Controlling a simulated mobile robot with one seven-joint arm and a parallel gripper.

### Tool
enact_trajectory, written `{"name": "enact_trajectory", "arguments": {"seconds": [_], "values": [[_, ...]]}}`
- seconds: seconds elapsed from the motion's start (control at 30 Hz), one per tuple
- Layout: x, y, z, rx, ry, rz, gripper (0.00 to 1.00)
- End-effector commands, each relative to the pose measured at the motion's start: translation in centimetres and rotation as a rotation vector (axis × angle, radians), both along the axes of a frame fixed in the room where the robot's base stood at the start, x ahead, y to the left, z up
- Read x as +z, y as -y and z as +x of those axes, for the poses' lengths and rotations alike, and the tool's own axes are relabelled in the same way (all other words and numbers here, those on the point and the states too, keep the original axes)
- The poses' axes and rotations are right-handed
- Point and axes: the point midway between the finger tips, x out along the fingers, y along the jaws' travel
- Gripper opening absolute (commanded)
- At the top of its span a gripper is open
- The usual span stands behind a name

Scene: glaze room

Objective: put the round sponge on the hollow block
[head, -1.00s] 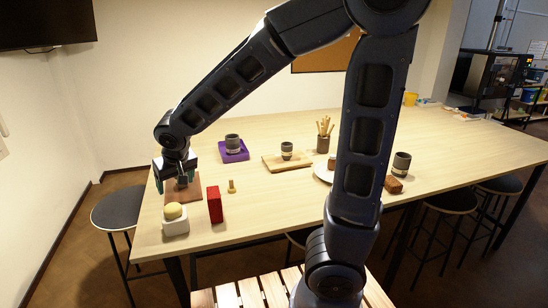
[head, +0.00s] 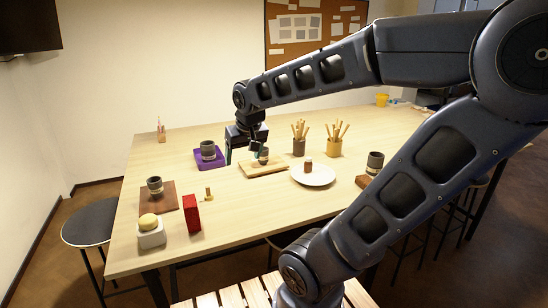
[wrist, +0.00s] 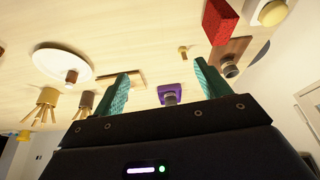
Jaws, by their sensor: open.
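The round sponge (head: 149,221), pale yellow, sits on top of a white block (head: 151,239) at the near left of the table; this block looks like the hollow block, but no hollow shows clearly. The sponge also appears at the top right of the wrist view (wrist: 273,12). My gripper (head: 243,151) is far from them, beyond and to the right, low near the light wooden board. Its teal fingers (wrist: 163,88) are spread apart with nothing between them.
A red block (head: 192,214) stands right of the white block. Behind is a brown board (head: 168,204) with a dark cup (head: 155,186). A purple tray (head: 220,158) with a cup (head: 208,149), a light board (head: 280,170), a small cup (head: 264,155) and a white plate (head: 322,179) lie farther back.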

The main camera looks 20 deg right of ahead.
Motion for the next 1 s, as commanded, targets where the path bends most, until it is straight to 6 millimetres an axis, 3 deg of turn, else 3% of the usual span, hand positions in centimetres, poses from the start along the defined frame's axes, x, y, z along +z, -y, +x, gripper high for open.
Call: {"name": "enact_trajectory", "arguments": {"seconds": [0.2,0.4,0.6,1.0], "values": [[0.8,4.1,-3.3,-0.067,0.009,-0.002,0.75],[1.1,6.1,-5.8,-0.105,0.013,-0.007,0.75],[1.1,6.8,-7.0,-0.119,0.013,-0.01,0.75],[1.1,6.9,-7.1,-0.119,0.013,-0.011,0.75]]}}
